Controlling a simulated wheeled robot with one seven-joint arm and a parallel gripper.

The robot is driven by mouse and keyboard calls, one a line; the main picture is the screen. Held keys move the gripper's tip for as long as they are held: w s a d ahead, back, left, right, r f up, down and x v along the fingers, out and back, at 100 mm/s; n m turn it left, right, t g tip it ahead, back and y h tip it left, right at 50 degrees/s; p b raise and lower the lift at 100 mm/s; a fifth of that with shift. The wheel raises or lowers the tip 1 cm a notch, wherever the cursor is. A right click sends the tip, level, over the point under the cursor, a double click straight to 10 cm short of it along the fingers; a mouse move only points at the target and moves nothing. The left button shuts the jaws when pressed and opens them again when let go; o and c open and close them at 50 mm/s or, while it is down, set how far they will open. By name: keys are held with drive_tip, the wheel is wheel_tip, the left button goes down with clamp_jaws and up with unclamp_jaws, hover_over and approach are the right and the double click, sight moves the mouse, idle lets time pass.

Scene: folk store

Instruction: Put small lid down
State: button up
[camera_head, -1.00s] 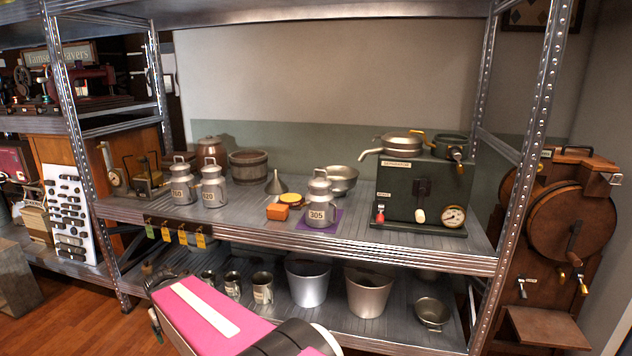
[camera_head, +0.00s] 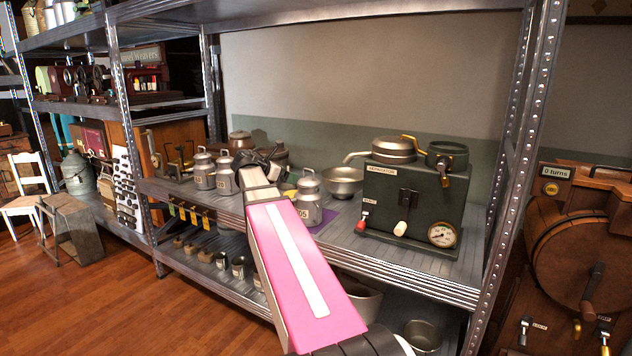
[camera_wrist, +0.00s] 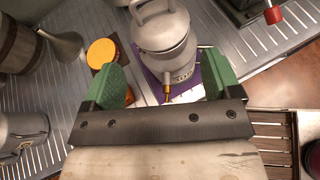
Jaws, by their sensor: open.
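My gripper (camera_wrist: 163,80) is open, its two green-padded fingers spread apart with no lid seen between them. In the wrist view the grey milk can (camera_wrist: 168,45) with a handled lid (camera_wrist: 158,20) stands just beyond the fingers, on a purple mat (camera_wrist: 215,68). The same can (camera_head: 308,203) shows in the head view, partly behind my arm. A yellow-orange round piece (camera_wrist: 102,52) lies on a dark base left of the can. Which piece is the small lid, I cannot tell. In the head view my gripper (camera_head: 264,160) is over the middle shelf.
A green separator (camera_head: 415,198) with a pan, spout and gauge stands right of the can. Two more milk cans (camera_head: 204,171) stand to the left. A funnel (camera_wrist: 62,44) lies near the yellow piece. Shelf posts (camera_head: 510,180) flank the shelf.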

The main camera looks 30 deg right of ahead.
sight(310, 178)
drive_tip(key=shift+n, duration=0.3)
drive_tip(key=x, duration=0.3)
drive_tip(key=r+x, duration=0.1)
drive_tip(key=x, duration=0.3)
drive_tip(key=d+r+x, duration=0.1)
drive_tip(key=x, duration=0.3)
drive_tip(key=shift+w, duration=0.15)
drive_tip(key=shift+r+h, duration=0.1)
drive_tip(key=shift+h, duration=0.2)
drive_tip(key=c, duration=1)
